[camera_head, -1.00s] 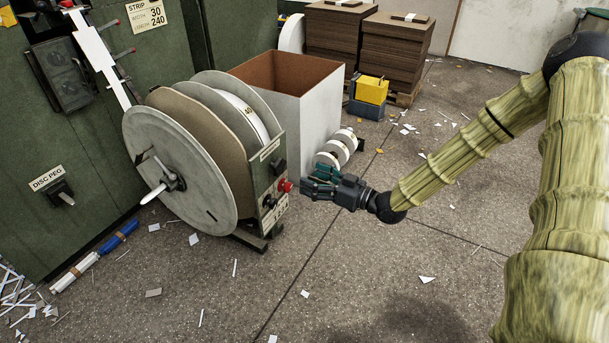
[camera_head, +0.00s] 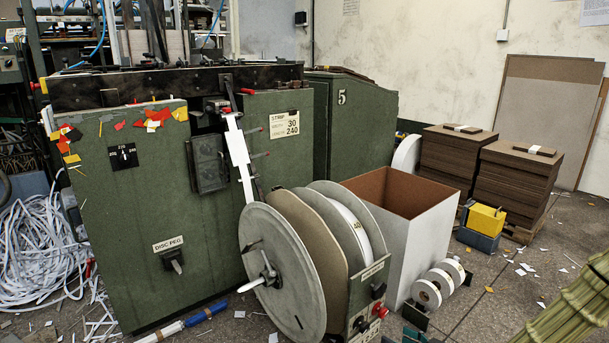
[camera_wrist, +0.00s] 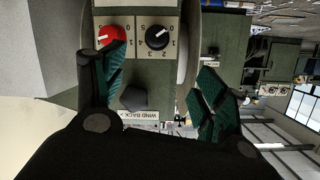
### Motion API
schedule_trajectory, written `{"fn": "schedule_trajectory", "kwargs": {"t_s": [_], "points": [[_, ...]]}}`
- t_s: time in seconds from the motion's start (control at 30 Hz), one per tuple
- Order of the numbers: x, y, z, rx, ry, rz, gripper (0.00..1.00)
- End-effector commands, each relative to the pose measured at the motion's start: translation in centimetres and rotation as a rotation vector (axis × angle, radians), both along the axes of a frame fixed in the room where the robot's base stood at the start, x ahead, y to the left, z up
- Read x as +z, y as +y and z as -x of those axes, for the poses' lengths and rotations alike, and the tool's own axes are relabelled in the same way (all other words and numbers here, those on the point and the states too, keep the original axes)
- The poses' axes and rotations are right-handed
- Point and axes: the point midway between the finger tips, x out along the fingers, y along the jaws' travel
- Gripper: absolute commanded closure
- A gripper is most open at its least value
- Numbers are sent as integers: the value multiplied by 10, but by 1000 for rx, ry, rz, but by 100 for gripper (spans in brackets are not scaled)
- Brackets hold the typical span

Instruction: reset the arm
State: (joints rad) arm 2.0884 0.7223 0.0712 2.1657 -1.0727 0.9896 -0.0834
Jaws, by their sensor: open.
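My gripper (camera_wrist: 158,75) is open and empty in the wrist view, its two green-padded fingers apart in front of the reel stand's control panel (camera_wrist: 185,60). The left finger overlaps the lower edge of a red knob (camera_wrist: 110,35). A black knob (camera_wrist: 157,37) shows between the fingers, above a dark knob (camera_wrist: 134,97) near the "WIND BACK" label. I cannot tell whether a finger touches the panel. In the head view only green fingertips (camera_head: 414,335) show at the bottom edge, right of the red knob (camera_head: 379,311). Part of my forearm shows at the lower right.
The reel stand's large grey disc (camera_head: 283,270) stands before the green machine (camera_head: 120,215). Behind it is an open white-sided bin (camera_head: 412,235). Brown board stacks (camera_head: 515,185) stand farther back. Scraps litter the floor.

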Motion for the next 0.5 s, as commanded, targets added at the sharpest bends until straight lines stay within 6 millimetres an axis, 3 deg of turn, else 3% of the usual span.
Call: {"fn": "schedule_trajectory", "kwargs": {"t_s": [0.27,0.5], "points": [[-69,36,65,-57,342,83,28],[-118,49,142,-124,621,185,28]]}}
